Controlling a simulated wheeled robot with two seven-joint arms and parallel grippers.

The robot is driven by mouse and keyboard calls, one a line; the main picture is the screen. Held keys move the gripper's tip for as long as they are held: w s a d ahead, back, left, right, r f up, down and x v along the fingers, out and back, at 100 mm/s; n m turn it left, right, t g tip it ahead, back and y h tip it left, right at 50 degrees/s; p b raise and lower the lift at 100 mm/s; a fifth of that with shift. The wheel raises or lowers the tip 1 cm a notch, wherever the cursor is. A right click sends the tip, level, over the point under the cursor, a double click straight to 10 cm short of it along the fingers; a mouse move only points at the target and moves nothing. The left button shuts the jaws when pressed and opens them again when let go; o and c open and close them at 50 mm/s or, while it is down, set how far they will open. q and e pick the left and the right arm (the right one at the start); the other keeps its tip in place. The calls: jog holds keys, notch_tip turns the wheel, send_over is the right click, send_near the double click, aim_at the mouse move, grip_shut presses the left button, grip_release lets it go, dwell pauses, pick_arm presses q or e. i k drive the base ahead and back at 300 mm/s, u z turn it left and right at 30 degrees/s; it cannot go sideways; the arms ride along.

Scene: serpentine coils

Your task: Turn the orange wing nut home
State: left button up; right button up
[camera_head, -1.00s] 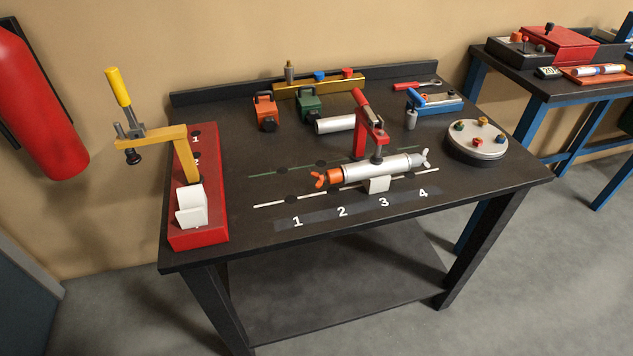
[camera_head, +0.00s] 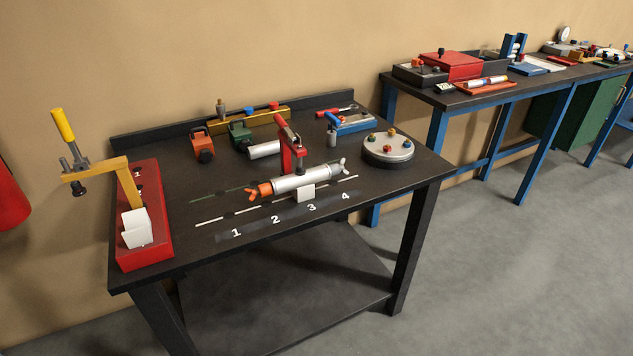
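The orange wing nut (camera_head: 252,194) sits at the left end of a silver cylinder (camera_head: 295,182), against an orange collar (camera_head: 265,189). The cylinder lies in a white cradle (camera_head: 306,193) on the dark table, under a red clamp (camera_head: 291,148) whose pad rests on or just over it. A grey wing nut (camera_head: 343,164) is at the cylinder's right end. How far the orange wing nut is turned cannot be told at this size. Neither of my grippers is in view.
A red base with a yellow-handled clamp (camera_head: 100,170) stands at the table's left edge. Orange (camera_head: 202,145) and green (camera_head: 240,136) blocks, a loose silver cylinder (camera_head: 264,150) and a round plate with knobs (camera_head: 388,154) stand behind and to the right. The numbered front strip (camera_head: 293,213) is clear.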

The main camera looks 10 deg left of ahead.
aim_at(253, 193)
jog(key=z, duration=0.5)
jog(key=i, duration=0.65)
jog(key=u, duration=1.75)
